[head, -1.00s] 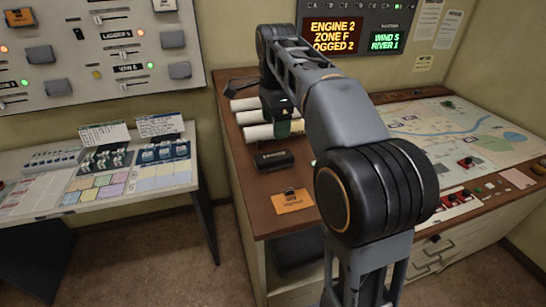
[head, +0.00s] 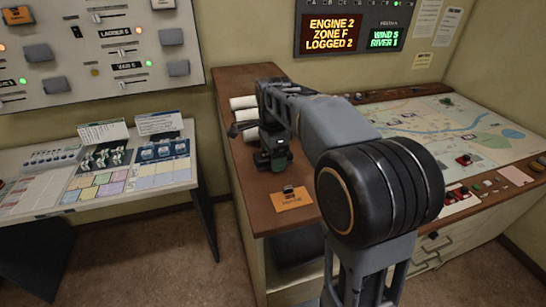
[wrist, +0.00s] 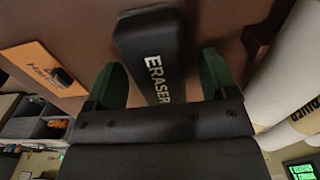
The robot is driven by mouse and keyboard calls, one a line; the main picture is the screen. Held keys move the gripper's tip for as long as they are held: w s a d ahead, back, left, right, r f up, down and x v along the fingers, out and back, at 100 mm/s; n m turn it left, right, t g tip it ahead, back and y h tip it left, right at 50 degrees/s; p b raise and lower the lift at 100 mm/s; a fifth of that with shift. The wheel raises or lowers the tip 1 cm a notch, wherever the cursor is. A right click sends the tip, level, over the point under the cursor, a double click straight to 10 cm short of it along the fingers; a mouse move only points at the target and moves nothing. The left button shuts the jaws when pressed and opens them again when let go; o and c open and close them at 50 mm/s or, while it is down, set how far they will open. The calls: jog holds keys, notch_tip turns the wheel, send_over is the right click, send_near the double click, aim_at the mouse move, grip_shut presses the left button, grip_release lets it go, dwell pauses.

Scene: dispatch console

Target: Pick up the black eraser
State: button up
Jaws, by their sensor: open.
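The black eraser (wrist: 148,47), with white "ERASER" lettering, lies on the brown wooden desk top (wrist: 80,15) in the wrist view. My gripper (wrist: 163,75) is open, with one green finger on each side of the eraser's near end. I cannot tell whether either finger touches it. In the head view my gripper (head: 272,160) is low over the desk's left part, and it hides the eraser there.
An orange card (head: 291,199) with a small dark object on it lies close in front of my gripper. Rolled white papers (head: 243,103) lie behind it. A map board (head: 460,130) covers the desk's right side. The desk's left edge is near.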

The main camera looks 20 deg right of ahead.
jog(key=shift+c, duration=0.2)
jog(key=c, duration=1)
jog(key=r, duration=0.3)
jog(key=shift+s+d+r, duration=0.2)
jog(key=shift+s+r, duration=0.05)
jog(key=shift+r, duration=0.1)
jog(key=shift+s+d+r+b, duration=0.55)
jog(key=shift+s+d+r, duration=0.5)
jog(key=shift+s+r, duration=0.7)
jog(key=shift+s+d+r+b, duration=0.55)
jog(key=shift+s+d+r, duration=0.65)
jog(key=shift+s, duration=1)
jog(key=shift+s+d+r+b, duration=0.55)
jog(key=shift+s+d+r, duration=0.4)
jog(key=shift+s+r, duration=0.85)
jog(key=shift+s+f, duration=0.15)
